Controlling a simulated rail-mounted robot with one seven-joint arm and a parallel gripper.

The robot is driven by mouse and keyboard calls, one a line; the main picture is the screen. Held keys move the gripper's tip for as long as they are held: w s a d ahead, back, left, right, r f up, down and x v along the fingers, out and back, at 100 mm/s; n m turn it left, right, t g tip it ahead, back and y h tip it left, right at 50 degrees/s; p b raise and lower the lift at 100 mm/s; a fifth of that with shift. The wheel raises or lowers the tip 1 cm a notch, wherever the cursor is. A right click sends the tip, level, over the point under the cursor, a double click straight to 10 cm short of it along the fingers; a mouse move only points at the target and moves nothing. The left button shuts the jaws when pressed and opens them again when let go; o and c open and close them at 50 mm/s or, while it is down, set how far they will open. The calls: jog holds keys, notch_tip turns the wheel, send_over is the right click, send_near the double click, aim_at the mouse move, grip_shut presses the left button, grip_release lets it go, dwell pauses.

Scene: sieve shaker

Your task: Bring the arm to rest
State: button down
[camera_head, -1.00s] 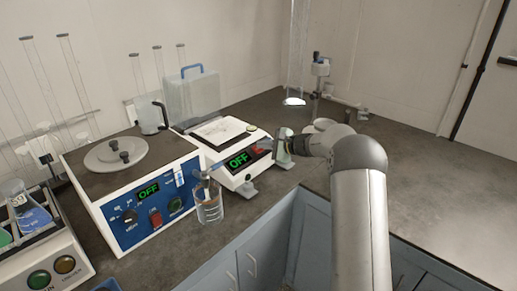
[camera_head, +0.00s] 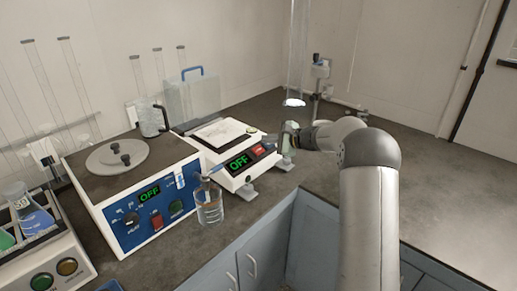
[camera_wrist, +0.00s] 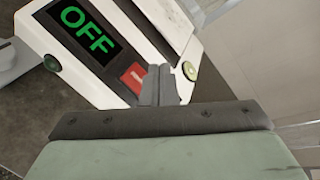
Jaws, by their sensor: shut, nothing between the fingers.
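My gripper (camera_wrist: 160,85) is shut and empty. In the wrist view its fingers overlap the front panel of the white sieve shaker (camera_wrist: 188,50), close to the red switch (camera_wrist: 134,78); I cannot tell whether they touch it. The shaker's display (camera_wrist: 85,31) reads OFF in green. In the head view my gripper (camera_head: 287,137) is beside the right end of the white shaker (camera_head: 232,178), whose display (camera_head: 239,162) also reads OFF. The fingertips are small and hard to make out there. My arm reaches in from the lower right.
A blue-fronted device (camera_head: 140,205) with an OFF display stands left of the shaker. A glass beaker (camera_head: 208,207) stands in front, near the counter edge. A tall clear tube (camera_head: 297,60) rises behind my gripper. The counter (camera_head: 440,190) at the right is bare.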

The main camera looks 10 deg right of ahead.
jog(key=shift+s+d+r+p, duration=0.15)
jog(key=shift+s+r, duration=0.1)
jog(key=shift+r, duration=0.35)
jog(key=shift+s+d+r+p, duration=0.15)
jog(key=shift+s+r, duration=0.05)
jog(key=shift+r, duration=0.4)
jog(key=s+a+r+n+g+h+p, duration=0.1)
jog(key=s+a+n+g+h, duration=0.2)
jog(key=s, duration=0.8)
jog(key=s+a+r+n+g+h+p, duration=0.1)
jog(key=s+a+n+g, duration=0.4)
jog(key=s, duration=0.7)
jog(key=s+d+f+n+h, duration=0.1)
jog(key=s+d+n+h, duration=0.1)
jog(key=s, duration=1.1)
jog(key=s+d+f+n+g+h, duration=0.1)
jog(key=s+n+h, duration=0.3)
jog(key=s, duration=0.8)
jog(key=shift+s+d+f+n+p, duration=0.45)
jog(key=shift+d+f+n, duration=0.25)
jog(key=shift+n, duration=0.5)
jog(key=shift+d, duration=0.1)
